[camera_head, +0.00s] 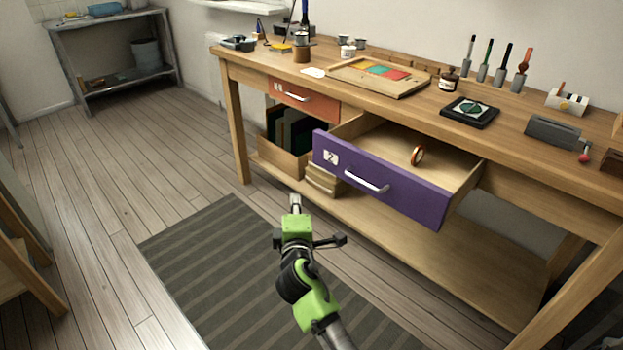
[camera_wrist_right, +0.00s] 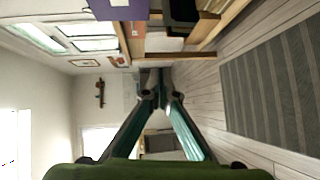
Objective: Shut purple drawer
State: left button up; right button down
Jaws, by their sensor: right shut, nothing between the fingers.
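The purple drawer (camera_head: 382,184) stands open from the wooden workbench in the head view. It has a silver bar handle and a label with a 2. An orange ring-like roll (camera_head: 417,156) stands inside it. My right gripper (camera_head: 295,203) is shut and empty, in front of the bench and left of the drawer front, apart from it. In the right wrist view, the gripper's fingertips (camera_wrist_right: 160,82) meet, and a purple patch (camera_wrist_right: 118,8), likely the drawer front, shows at the top edge. My left gripper is in neither view.
An orange drawer (camera_head: 303,100) sits closed in the bench at left. Below are a crate of folders (camera_head: 285,155) and a stack of wood pieces (camera_head: 323,181) on the lower shelf. Tools and a tray (camera_head: 345,78) cover the top. The striped mat (camera_head: 215,265) and floor are clear.

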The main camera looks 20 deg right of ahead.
notch_tip(320, 180, up, 5)
jog(key=d+t+h+b, duration=0.1)
jog(key=d+h+b, duration=0.1)
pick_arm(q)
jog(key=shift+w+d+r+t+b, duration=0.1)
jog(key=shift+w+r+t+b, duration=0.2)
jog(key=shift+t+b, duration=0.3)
pick_arm(e)
jog(key=s+d+x, duration=0.1)
jog(key=d+x, duration=0.1)
jog(key=x, duration=1)
jog(key=shift+w, duration=0.3)
jog(key=shift+d, duration=0.15)
